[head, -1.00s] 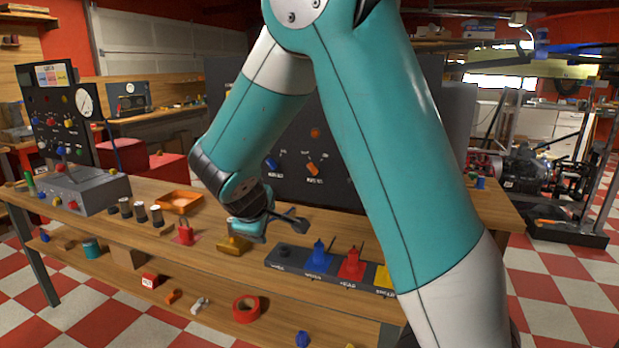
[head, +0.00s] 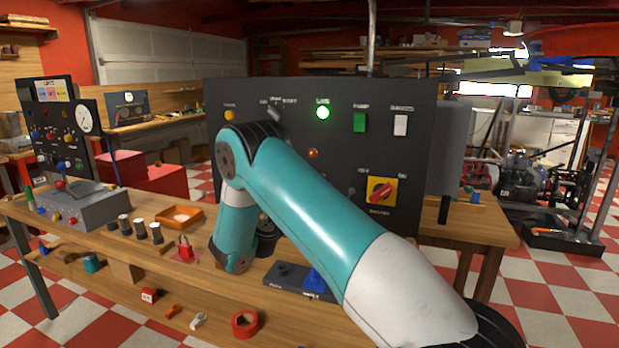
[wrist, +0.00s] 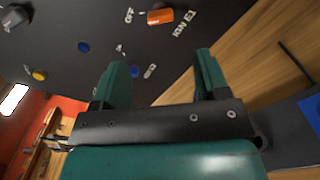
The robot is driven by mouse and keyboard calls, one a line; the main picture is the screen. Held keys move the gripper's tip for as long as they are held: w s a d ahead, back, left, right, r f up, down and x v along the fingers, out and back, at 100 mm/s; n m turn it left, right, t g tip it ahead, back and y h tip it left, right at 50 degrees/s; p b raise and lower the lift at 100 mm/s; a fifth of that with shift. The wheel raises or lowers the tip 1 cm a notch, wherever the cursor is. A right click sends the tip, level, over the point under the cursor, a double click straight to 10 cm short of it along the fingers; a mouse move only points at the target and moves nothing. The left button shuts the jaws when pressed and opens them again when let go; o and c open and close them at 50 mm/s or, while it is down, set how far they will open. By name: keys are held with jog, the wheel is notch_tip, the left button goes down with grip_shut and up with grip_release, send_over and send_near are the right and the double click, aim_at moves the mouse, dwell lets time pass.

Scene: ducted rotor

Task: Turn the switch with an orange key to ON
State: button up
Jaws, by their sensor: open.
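The orange key (wrist: 160,16) shows at the top of the wrist view on the dark panel (wrist: 60,70). Small white labels stand on both sides of it; one appears to read IGN E1. My gripper (wrist: 161,75) is open and empty, its two green fingers spread apart below the key in that picture. The fingers look apart from the key. In the head view the panel (head: 270,90) stands at the back of the bench, and my arm hides both the orange key and my gripper.
A red padlock (head: 185,250) and an orange tray (head: 180,217) are on the bench. A blue part (head: 314,281) is near my arm.

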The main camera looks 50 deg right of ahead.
jog(key=p+x, duration=0.3)
jog(key=x, duration=0.9)
jog(key=shift+d, duration=0.3)
jog(key=c, duration=0.9)
